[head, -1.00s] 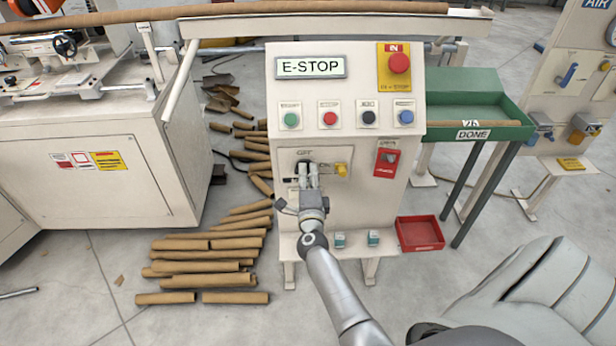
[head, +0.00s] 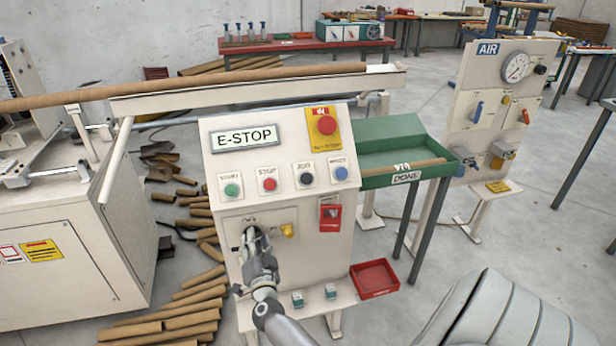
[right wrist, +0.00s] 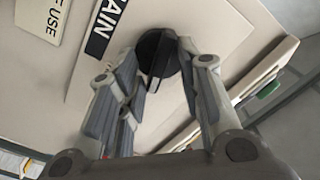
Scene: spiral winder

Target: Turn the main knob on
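The main knob (right wrist: 157,58) is round and black with a raised ridge, beside a label (right wrist: 104,25) of which "AIN" shows in the right wrist view. It sits on the front of the cream console (head: 310,255), below the button row. My right gripper (head: 252,236) is at the knob and hides it in the head view. In the right wrist view its fingers (right wrist: 158,62) stand apart, one on each side of the knob. Whether they touch it I cannot tell. My left gripper is not in view.
A yellow part (head: 288,231) and a red box (head: 330,215) sit right of my gripper. Above are the start (head: 232,190), stop (head: 269,185) and other buttons, and a red E-stop (head: 326,125). A red tray (head: 374,278) is lower right. Cardboard tubes (head: 185,308) lie on the floor at left.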

